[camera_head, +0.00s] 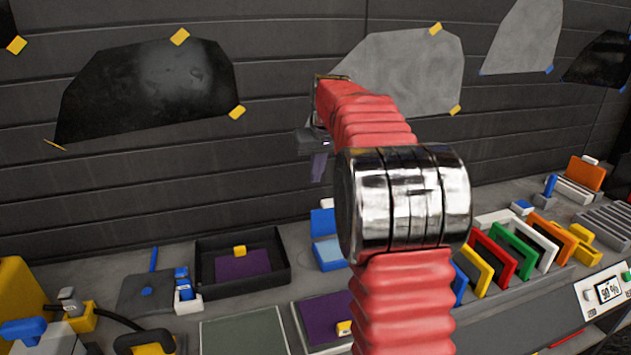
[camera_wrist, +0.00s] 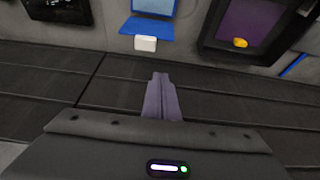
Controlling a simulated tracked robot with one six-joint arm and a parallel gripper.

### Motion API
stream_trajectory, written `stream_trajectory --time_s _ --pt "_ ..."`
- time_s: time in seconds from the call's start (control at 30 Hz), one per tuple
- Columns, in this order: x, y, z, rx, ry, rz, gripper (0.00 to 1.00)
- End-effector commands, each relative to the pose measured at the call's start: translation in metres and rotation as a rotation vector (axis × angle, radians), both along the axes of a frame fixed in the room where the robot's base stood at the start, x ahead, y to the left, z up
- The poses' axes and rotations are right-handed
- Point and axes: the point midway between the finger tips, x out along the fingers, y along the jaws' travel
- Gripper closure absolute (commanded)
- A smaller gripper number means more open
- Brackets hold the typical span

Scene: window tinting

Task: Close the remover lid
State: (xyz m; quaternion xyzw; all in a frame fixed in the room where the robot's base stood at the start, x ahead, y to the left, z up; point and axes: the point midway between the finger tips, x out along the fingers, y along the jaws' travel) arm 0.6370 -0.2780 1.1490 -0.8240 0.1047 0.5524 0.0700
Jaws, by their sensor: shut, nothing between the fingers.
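A blue box (camera_head: 328,253) with a pale blue inside stands on the bench right of the black tray. Its blue lid (camera_head: 322,222) stands up open at the back, with a white tab (camera_head: 327,203) on its top edge. In the wrist view the box (camera_wrist: 156,6), lid (camera_wrist: 146,27) and white tab (camera_wrist: 145,43) show at the top, seen upside down. I take this to be the remover. My gripper (camera_head: 318,168) is above and behind the box, apart from it. Its fingers (camera_wrist: 160,92) are shut and empty.
A black tray (camera_head: 203,292) with a purple sheet is left of the box; another purple sheet (camera_head: 318,318) lies in front. Colored cards (camera_head: 490,255) stand in a row at right. A dark panelled wall with film pieces rises behind. My arm hides part of the bench.

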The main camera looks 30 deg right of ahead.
Motion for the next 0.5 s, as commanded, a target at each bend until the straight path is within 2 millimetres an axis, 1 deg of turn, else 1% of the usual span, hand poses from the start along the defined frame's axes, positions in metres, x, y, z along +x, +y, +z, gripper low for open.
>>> stream_trajectory --time_s 0.3,0.5 --pt "0.016 -0.004 -0.044 0.002 0.003 0.0 1.0" --pt "0.026 -0.007 -0.068 0.002 0.003 0.0 1.0"
